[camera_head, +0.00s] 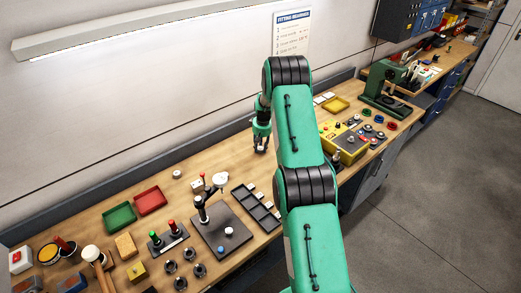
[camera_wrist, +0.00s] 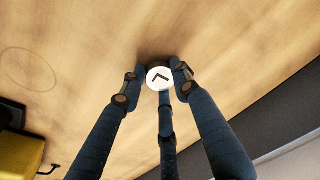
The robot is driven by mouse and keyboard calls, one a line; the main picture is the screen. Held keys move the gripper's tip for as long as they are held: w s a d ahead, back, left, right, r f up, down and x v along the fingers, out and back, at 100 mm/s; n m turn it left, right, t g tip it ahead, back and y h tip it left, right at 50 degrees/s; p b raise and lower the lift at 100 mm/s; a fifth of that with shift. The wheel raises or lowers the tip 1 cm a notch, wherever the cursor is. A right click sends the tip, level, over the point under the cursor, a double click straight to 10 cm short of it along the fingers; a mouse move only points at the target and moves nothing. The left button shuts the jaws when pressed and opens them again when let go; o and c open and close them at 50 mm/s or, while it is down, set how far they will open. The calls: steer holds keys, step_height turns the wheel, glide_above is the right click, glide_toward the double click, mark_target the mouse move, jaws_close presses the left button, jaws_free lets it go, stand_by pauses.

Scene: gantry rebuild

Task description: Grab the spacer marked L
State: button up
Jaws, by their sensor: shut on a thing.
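My gripper (camera_wrist: 158,78) has three dark blue fingers, and they are closed around a small white round spacer (camera_wrist: 158,75). The spacer's face carries a black mark of two strokes meeting at a corner, like a turned L. Wood shows close behind it; I cannot tell whether the spacer touches the bench. In the head view my gripper (camera_head: 261,145) points down over the back part of the bench, left of my green arm, and the spacer is not clearly visible there.
The bench (camera_head: 215,158) is clear left of my gripper. A dark compartment tray (camera_head: 252,207) and a dark plate with a lever (camera_head: 222,238) stand in front. Green (camera_head: 119,217) and red (camera_head: 150,200) trays lie left. A yellow box (camera_head: 350,149) stands right, with a yellow tray (camera_head: 336,105) behind.

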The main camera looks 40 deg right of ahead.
mark_target(260, 148)
steer(key=shift+r, duration=0.1)
steer(key=shift+r, duration=0.7)
step_height(260, 148, up, 2)
steer(key=s+a, duration=0.2)
steer(key=s, duration=0.2)
steer(key=s+a+r, duration=0.1)
steer(key=s+a, duration=0.2)
steer(key=s, duration=0.2)
steer(key=s+a+b, duration=0.1)
steer(key=s+a, duration=0.2)
steer(key=s, duration=0.1)
steer(key=shift+s+r, duration=0.2)
steer(key=shift+s, duration=0.2)
